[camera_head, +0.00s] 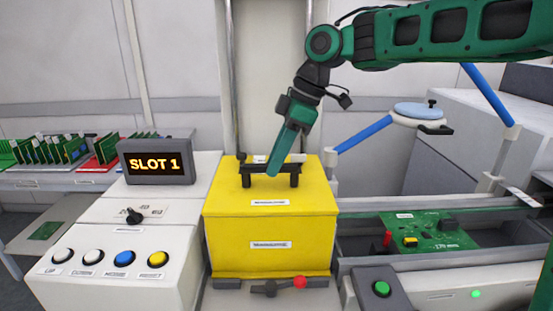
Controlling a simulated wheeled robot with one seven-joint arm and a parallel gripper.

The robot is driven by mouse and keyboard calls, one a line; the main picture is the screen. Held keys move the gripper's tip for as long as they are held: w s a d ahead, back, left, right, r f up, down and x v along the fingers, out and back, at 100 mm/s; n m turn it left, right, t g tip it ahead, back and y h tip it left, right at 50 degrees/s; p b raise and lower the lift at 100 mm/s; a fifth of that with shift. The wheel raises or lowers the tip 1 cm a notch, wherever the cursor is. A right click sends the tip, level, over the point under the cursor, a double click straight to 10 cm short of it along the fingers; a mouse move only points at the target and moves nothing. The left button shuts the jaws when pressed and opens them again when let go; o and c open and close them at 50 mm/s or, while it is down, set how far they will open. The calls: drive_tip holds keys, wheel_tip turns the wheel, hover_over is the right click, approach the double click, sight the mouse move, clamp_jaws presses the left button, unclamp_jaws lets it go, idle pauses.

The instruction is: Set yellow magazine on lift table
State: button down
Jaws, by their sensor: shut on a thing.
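The yellow magazine (270,232) is a box with white labels and a black handle (270,181) on top. It stands upright in the middle of the head view, between the control console and the conveyor. My gripper (272,172) comes down from above and is shut on the magazine's handle. The lift table (232,299) shows as a grey surface below the magazine's front edge. The magazine hides most of it, and I cannot tell whether the magazine touches it.
A console (110,262) with several buttons and a "SLOT 1" display (157,161) stands at the left. A red-knobbed lever (280,287) lies in front of the magazine. A conveyor (380,262) with a green circuit board (425,231) is at the right. Board racks (60,152) stand far left.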

drive_tip(key=c, duration=1.5)
unclamp_jaws()
drive_tip(key=v, duration=0.9)
drive_tip(key=s+d+f+m+h, duration=0.25)
drive_tip(key=d+f+m, duration=0.35)
drive_tip(key=d, duration=0.3)
drive_tip(key=s+d+f+m+h, duration=0.1)
drive_tip(key=s+d+f+m, duration=0.3)
drive_tip(key=d+f+m, duration=0.4)
drive_tip(key=s+d+f+m, duration=0.3)
drive_tip(key=s+d, duration=0.2)
drive_tip(key=s, duration=0.2)
drive_tip(key=s+d+f+m, duration=0.3)
drive_tip(key=s+d, duration=0.3)
drive_tip(key=s, duration=0.1)
drive_tip(key=s+d+f+m+h, duration=0.1)
drive_tip(key=s+d+f+m, duration=0.3)
drive_tip(key=s+d, duration=0.2)
drive_tip(key=shift+s+f, duration=0.1)
drive_tip(key=shift+s, duration=0.8)
